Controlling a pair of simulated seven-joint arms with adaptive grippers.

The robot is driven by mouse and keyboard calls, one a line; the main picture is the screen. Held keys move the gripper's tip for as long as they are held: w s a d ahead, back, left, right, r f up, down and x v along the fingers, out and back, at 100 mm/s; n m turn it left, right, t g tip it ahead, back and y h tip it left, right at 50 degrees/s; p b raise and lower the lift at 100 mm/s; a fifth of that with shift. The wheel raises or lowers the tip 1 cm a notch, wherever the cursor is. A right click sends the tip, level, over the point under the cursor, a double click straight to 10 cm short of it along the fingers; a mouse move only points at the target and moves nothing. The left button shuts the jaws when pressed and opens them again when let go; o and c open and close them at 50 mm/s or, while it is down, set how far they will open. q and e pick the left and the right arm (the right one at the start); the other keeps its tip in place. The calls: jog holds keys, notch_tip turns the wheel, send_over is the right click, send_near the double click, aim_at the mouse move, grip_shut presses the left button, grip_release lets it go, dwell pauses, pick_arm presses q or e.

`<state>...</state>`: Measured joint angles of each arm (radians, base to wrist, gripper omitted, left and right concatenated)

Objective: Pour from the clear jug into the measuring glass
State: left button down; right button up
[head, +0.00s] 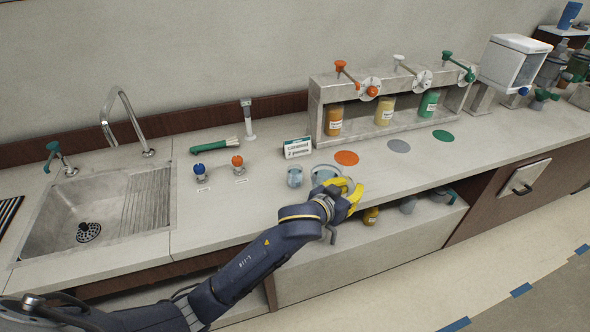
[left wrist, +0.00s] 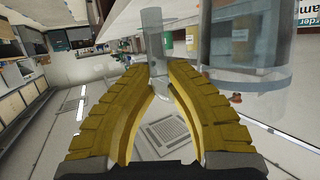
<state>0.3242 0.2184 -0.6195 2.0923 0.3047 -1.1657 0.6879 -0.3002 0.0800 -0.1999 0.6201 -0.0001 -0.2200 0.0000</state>
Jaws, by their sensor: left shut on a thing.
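The clear jug (head: 321,174) is at the counter's front part, partly hidden behind my left gripper (head: 352,192). Its round rim faces up and it looks about upright. I cannot tell whether its base touches the counter. My left gripper's yellow fingers are shut on the jug's clear handle, which shows between the fingers in the left wrist view (left wrist: 156,60). The jug's large clear body (left wrist: 245,50) fills the upper right there. A small bluish glass, apparently the measuring glass (head: 295,177), stands upright just left of the jug. My right gripper is not in view.
A small sign (head: 298,148) stands behind the glasses. Orange (head: 346,158), grey (head: 398,146) and green (head: 443,135) discs lie to the right, before a lever dispenser (head: 320,95).

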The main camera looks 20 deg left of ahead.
aim_at(352, 182)
pick_arm(q)
jog(key=shift+r, duration=0.2)
jog(key=shift+r, duration=2.4)
